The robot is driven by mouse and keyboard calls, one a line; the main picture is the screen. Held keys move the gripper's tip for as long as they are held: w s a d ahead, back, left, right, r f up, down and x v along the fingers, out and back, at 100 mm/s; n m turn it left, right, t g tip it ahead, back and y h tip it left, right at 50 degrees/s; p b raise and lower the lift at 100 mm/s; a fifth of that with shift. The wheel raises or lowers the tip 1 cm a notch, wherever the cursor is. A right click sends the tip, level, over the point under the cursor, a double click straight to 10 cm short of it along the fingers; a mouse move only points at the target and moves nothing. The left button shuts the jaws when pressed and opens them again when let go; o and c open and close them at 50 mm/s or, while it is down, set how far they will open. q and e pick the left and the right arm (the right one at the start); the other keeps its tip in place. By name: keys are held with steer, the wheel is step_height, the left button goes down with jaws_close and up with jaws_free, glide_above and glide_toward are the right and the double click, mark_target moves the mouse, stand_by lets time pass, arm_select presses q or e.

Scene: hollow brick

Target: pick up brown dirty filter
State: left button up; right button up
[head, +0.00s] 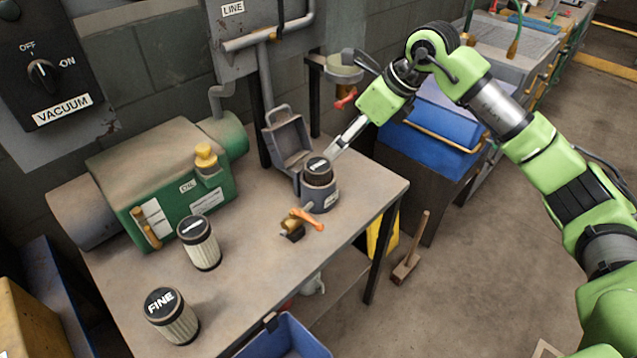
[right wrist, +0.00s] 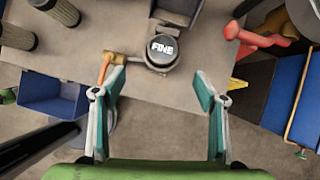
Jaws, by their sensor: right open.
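A brown filter (head: 319,175) with a dark cap sits in an open grey housing (head: 320,198) near the table's right end. My right gripper (head: 343,138) is just behind and to the right of this filter in the head view. In the right wrist view my right gripper (right wrist: 158,88) is open, with nothing between its fingers. Two cleaner, pale pleated filters, one upright (head: 200,245) and one marked FINE (head: 173,318), stand at the table's left. My left gripper is out of view.
A green pump (head: 175,180) fills the table's back left. The housing's hinged lid (head: 287,140) stands open behind it. An orange-handled valve (head: 306,219) is in front of the housing. A blue bin (head: 285,340) is below the front edge.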

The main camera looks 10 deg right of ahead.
mark_target(321, 166)
steer(key=p+x, duration=0.1)
steer(key=x, duration=0.7)
steer(key=shift+w+d+f+p, duration=0.1)
steer(key=shift+d+f+p, duration=0.05)
steer(key=shift+f+p, duration=0.15)
steer(key=shift+w+f, duration=0.1)
steer(key=shift+f, duration=0.1)
steer(key=p+x, duration=0.2)
steer(key=x, duration=0.2)
steer(key=shift+w+f, duration=0.2)
steer(key=shift+f, duration=0.05)
steer(key=shift+r, duration=0.1)
jaws_close()
